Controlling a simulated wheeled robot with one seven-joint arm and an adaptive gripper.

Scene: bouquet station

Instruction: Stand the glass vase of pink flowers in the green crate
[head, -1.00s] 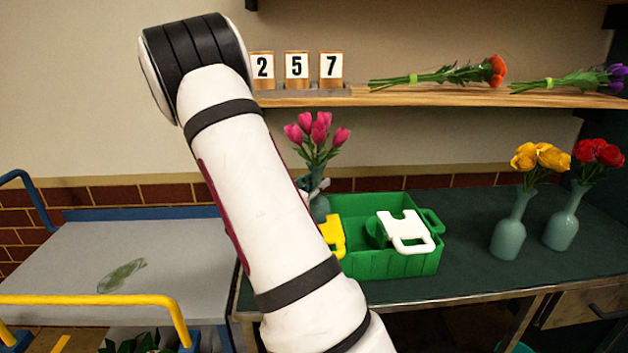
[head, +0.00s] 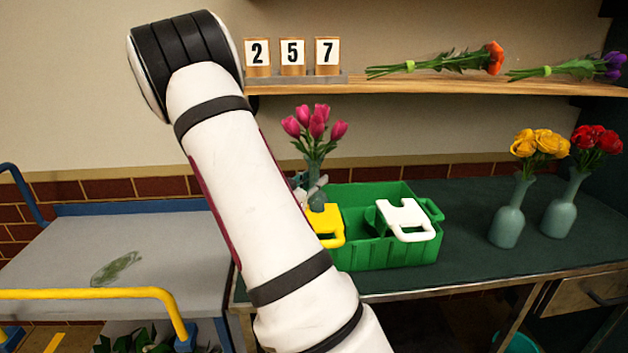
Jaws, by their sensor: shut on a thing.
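The glass vase (head: 314,172) is grey-green, holds pink tulips (head: 315,122) and stands about upright at the back left of the green crate (head: 390,254). The yellow handled piece at the crate's front left hides its base, so I cannot tell whether it touches the crate floor. My gripper (head: 313,190) is at the vase, shut on it; only a small part shows, as my white arm covers the rest. The crate's left end is also behind my arm.
A yellow handled piece (head: 329,224) and a white one (head: 406,220) sit on the crate. Vases of yellow roses (head: 507,225) and red flowers (head: 560,215) stand at the right. A shelf (head: 440,88) runs above.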

